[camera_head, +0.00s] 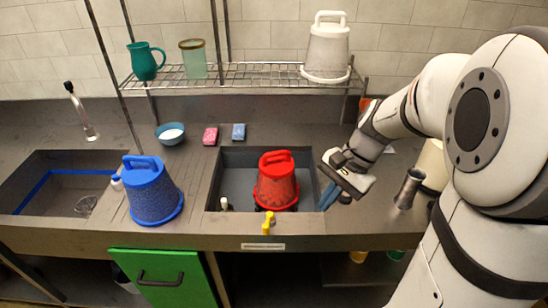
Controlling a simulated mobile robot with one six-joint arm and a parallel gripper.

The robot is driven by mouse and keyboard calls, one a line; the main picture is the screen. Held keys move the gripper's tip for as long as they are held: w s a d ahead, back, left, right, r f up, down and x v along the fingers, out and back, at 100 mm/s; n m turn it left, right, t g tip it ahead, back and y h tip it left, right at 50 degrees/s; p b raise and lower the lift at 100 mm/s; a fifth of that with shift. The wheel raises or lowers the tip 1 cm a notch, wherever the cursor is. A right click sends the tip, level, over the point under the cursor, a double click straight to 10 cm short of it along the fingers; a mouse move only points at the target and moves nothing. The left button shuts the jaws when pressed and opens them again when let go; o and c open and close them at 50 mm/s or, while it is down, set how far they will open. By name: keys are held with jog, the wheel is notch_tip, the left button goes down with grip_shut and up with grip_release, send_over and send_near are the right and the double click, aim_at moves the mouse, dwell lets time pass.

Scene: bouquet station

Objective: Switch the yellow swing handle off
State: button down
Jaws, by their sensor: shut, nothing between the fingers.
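The yellow swing handle (267,224) is small and sits at the front edge of the counter, just in front of the middle sink, below the red bucket. Which of its positions it is in is too small to tell. My gripper (336,193) is to the right of the handle and higher in the picture, over the right edge of the middle sink. It points downward, is shut and empty, and is apart from the handle.
A red upturned bucket (276,184) stands in the middle sink (233,160). A blue bucket (152,192) stands left of it, and a metal cup (409,188) stands to the right. A wire shelf (240,76) runs above. A green door (165,278) is below the counter.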

aim_at(268, 221)
jog(key=w+f+m+g+y, duration=0.1)
jog(key=w+f+m+y, duration=0.2)
jog(key=w+f+m, duration=0.2)
jog(key=shift+w+d+f+m+y, duration=0.3)
jog(key=shift+w+m+y, duration=0.15)
jog(key=shift+w, duration=0.45)
jog(key=x, duration=1)
jog(key=shift+p, duration=0.35)
jog(key=shift+s+a+r+p, duration=0.1)
jog(key=shift+s+a+p, duration=0.1)
jog(key=shift+a, duration=0.4)
jog(key=shift+s+a+p, duration=0.1)
jog(key=shift+a+p, duration=0.05)
jog(key=shift+a, duration=0.5)
jog(key=shift+s+a, duration=0.2)
jog(key=shift+a, duration=0.5)
